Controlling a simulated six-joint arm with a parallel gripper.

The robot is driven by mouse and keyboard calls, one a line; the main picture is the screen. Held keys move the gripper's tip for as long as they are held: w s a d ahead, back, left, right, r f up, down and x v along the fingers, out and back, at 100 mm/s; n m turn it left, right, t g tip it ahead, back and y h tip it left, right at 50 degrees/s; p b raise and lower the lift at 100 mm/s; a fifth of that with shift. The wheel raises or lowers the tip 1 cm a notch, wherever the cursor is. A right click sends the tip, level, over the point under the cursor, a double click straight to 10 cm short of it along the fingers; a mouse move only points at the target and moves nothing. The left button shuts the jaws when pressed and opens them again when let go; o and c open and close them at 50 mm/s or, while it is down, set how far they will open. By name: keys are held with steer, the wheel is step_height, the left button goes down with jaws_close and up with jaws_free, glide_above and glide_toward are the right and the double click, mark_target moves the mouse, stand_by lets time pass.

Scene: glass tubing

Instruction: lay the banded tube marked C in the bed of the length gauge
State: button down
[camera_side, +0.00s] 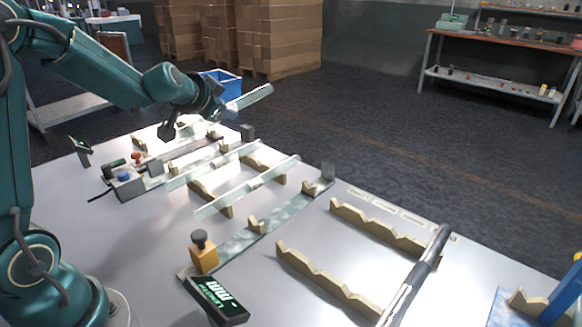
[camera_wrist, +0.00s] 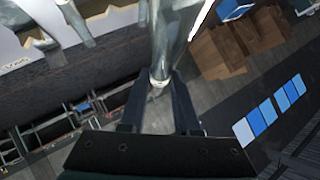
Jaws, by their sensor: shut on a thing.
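My gripper (camera_side: 219,110) is shut on a clear glass tube (camera_side: 249,97), raised above the far left part of the table and slightly tilted. The wrist view shows the tube (camera_wrist: 176,35) between the fingers (camera_wrist: 160,92), running away from the palm. I cannot read a letter on it. The length gauge (camera_side: 236,244) is a flat strip with small V-blocks, an orange block (camera_side: 204,256) at its near end and a grey plate (camera_side: 328,172) at its far end. Its bed is empty. Its display (camera_side: 216,299) reads LENGTH, mm, with dashes.
Two clear tubes, one (camera_side: 212,166) left of the other (camera_side: 248,188), lie on notched rails left of the gauge. Right of the gauge, notched rails (camera_side: 325,282) stand mostly empty, with a dark-and-light tube (camera_side: 420,268) at their right end. A device with buttons (camera_side: 127,183) sits at left.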

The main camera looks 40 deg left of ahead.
steer(key=shift+r, duration=0.7)
steer(key=s+d+f+m+h, duration=0.1)
steer(key=s+d+f+h, duration=0.1)
steer(key=s+d+f, duration=0.35)
steer(key=shift+w+d+f, duration=0.95)
steer(key=shift+d+f, duration=0.75)
steer(key=shift+f, duration=0.05)
steer(key=shift+w+d+f, duration=1)
steer(key=shift+d+f, duration=0.7)
steer(key=shift+f, duration=0.05)
steer(key=shift+w+d+f, duration=0.95)
steer(key=shift+d+f, duration=0.75)
steer(key=shift+f, duration=0.05)
steer(key=shift+f, duration=0.15)
steer(key=shift+f, duration=0.35)
steer(key=shift+f, duration=0.1)
